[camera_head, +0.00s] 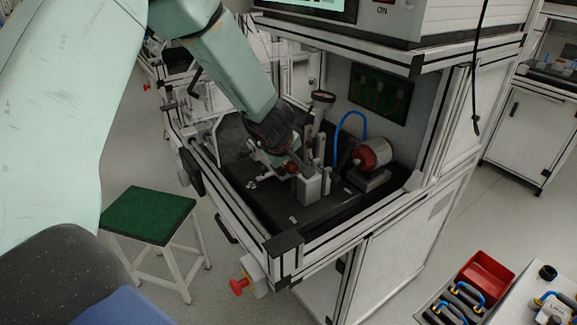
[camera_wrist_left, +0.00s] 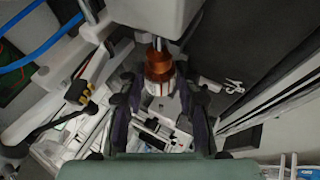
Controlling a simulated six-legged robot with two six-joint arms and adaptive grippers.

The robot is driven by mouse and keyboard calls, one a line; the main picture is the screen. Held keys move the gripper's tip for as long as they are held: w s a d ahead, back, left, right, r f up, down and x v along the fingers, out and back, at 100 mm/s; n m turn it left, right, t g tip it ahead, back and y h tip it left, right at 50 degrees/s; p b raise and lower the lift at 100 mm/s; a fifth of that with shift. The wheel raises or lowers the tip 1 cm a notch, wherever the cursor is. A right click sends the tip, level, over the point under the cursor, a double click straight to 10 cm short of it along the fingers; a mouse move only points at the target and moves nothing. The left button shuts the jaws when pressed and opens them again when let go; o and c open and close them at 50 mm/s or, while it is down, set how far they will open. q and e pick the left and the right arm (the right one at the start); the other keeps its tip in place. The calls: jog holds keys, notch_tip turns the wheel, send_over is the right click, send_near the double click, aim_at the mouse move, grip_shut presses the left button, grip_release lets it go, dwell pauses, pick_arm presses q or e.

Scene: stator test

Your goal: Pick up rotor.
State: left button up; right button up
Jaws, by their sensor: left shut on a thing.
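The rotor (camera_wrist_left: 158,66), a copper-coloured cylinder with a thin shaft, shows at the upper middle of the left wrist view. In the head view a small copper-coloured part of it (camera_head: 292,168) shows at the test fixture (camera_head: 313,185). My left gripper (camera_head: 283,158) reaches down into the test bay beside the fixture. In the left wrist view its dark fingers (camera_wrist_left: 160,100) stand on both sides of the rotor's lower end, shut on it. The exact finger contact is hard to see. The rotor's upper shaft meets a grey part of the fixture. My right gripper is not in view.
A red motor-like cylinder (camera_head: 374,153) and a blue hose (camera_head: 350,118) are right of the fixture. Aluminium rails (camera_head: 225,205) frame the bay, with a cabinet overhead (camera_head: 400,25). A green-topped stool (camera_head: 150,213) stands at left. A red bin (camera_head: 485,276) sits at lower right.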

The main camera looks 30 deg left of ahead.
pick_arm(q)
jog(key=shift+s+d, duration=0.1)
jog(key=shift+d, duration=0.15)
grip_shut()
jog(key=shift+a+r, duration=0.1)
jog(key=shift+a, duration=0.05)
jog(key=shift+r+p, duration=0.45)
jog(key=shift+r, duration=0.05)
notch_tip(320, 180, up, 27)
jog(key=p, duration=1.8)
jog(key=shift+p, duration=0.4)
